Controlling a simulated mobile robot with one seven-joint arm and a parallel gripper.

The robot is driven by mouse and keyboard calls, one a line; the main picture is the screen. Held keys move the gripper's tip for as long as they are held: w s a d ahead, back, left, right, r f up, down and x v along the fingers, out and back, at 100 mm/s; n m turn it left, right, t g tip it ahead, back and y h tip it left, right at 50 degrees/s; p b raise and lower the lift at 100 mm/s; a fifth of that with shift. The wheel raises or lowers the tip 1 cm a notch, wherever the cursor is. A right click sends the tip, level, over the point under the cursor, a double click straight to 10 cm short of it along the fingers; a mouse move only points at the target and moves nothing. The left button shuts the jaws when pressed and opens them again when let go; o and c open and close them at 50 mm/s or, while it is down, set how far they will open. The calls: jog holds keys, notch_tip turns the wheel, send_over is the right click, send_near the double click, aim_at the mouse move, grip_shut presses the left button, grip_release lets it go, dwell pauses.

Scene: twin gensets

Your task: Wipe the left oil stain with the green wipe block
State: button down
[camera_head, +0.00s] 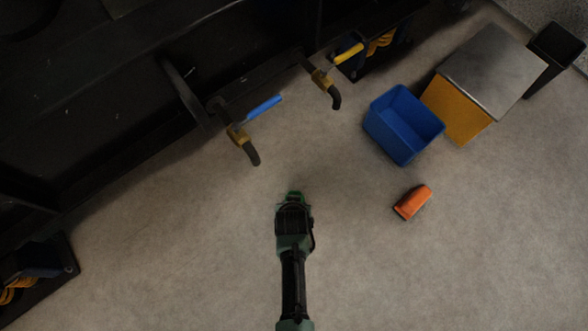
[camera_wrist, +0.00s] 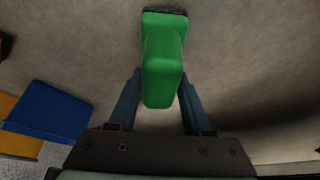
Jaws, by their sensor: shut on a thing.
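My gripper (camera_wrist: 158,100) is shut on the green wipe block (camera_wrist: 163,55), with a finger on each side of it in the wrist view. The block has a dark pad along its far edge. In the head view my gripper (camera_head: 294,199) hangs over the grey floor, and only a bit of the green block (camera_head: 295,194) shows at its tip. I cannot tell from these frames whether the block touches the floor. No oil stain can be made out in either view; the floor under my arm is hidden.
A blue bin (camera_head: 403,125) stands beside a yellow cabinet with a grey top (camera_head: 492,62) at right. An orange object (camera_head: 412,202) lies on the floor. Dark machinery with a blue-handled valve (camera_head: 264,107) and a yellow-handled valve (camera_head: 348,53) fills the upper left. Floor around my gripper is open.

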jog(key=shift+w+r+p, duration=0.1)
jog(key=shift+r+p, duration=2)
jog(key=shift+r, duration=0.4)
